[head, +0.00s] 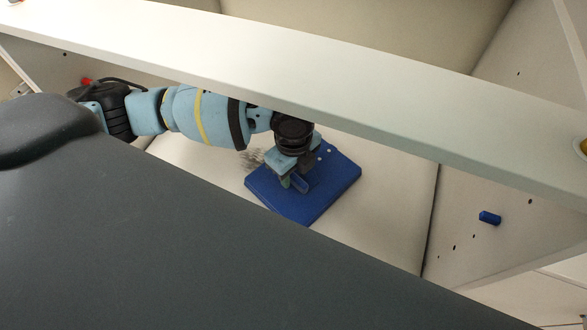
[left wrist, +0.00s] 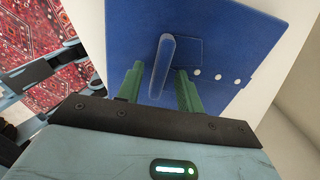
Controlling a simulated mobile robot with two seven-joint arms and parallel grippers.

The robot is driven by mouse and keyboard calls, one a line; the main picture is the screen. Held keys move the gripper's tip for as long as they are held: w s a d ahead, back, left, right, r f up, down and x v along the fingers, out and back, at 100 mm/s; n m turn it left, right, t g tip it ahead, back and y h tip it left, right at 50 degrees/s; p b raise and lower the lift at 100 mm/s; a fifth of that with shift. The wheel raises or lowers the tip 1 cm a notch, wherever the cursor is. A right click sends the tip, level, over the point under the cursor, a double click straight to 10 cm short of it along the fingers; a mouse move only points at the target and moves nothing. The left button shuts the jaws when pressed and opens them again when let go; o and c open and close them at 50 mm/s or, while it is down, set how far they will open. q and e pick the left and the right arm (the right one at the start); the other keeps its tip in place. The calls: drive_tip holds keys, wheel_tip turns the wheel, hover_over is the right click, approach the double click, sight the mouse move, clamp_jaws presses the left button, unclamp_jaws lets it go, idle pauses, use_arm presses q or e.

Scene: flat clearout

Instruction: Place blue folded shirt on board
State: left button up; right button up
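The blue folded shirt (head: 335,178) lies flat on a pale surface inside a white unit in the head view. It is a blue square with small white buttons and a raised rounded blue bar, and it fills much of the left wrist view (left wrist: 220,40). My left gripper (head: 293,183) is over the shirt. In the left wrist view its two green fingers (left wrist: 160,92) are apart, on either side of the bar, with gaps showing. Whether the fingertips touch the cloth is unclear. I cannot tell which surface is the board. My right gripper does not show.
A long white beam (head: 370,95) crosses the head view above my left arm. A side panel (head: 500,180) with holes and a small blue peg (head: 490,217) stands at the right. A red patterned rug (left wrist: 65,85) shows at the left of the left wrist view.

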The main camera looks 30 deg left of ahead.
use_arm(q)
wheel_tip(320, 180, up, 8)
drive_tip(key=shift+f+p, duration=0.1)
drive_tip(key=shift+p, duration=0.3)
idle(0.3)
